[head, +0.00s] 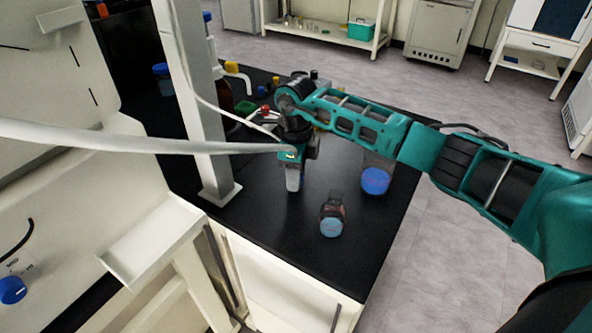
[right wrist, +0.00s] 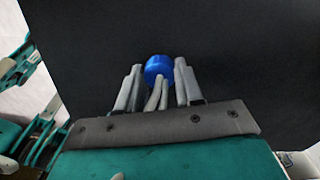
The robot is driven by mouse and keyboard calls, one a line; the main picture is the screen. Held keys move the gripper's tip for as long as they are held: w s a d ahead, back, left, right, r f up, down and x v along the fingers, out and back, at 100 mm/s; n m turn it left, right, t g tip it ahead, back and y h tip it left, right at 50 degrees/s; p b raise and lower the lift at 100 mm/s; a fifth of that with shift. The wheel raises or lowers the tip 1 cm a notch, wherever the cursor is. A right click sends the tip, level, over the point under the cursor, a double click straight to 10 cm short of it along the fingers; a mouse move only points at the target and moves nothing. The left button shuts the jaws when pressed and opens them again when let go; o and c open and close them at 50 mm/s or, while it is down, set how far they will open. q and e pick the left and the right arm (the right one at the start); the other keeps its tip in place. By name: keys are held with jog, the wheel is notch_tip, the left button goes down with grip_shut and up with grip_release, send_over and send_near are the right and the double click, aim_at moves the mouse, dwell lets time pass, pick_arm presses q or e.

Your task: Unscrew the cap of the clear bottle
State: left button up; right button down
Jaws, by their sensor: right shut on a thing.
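My right gripper (head: 294,188) points down over the black bench top; its pale fingers show in the right wrist view (right wrist: 158,82). The fingers are closed around a round blue cap (right wrist: 158,66) at their tips. Whether a bottle is beneath this cap is hidden. A clear container with a blue round face (head: 375,181) stands to the right of the gripper, apart from it. A small dark-necked bottle (head: 332,216) with a light-blue lower part stands nearer the front edge. Which of these is the clear bottle, I cannot tell. My left gripper is out of view.
A white post (head: 200,110) stands on the bench left of the gripper, and a pale hose (head: 130,141) crosses in front. Several small coloured items and a brown bottle (head: 226,98) are behind. The bench's front right (head: 300,245) is mostly clear.

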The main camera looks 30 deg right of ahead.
jog(key=shift+f, duration=0.45)
jog(key=shift+f+b, duration=0.25)
jog(key=shift+b, duration=0.1)
dwell(0.4)
jog(key=c, duration=0.7)
grip_release()
jog(key=shift+o, duration=0.6)
jog(key=o, duration=0.5)
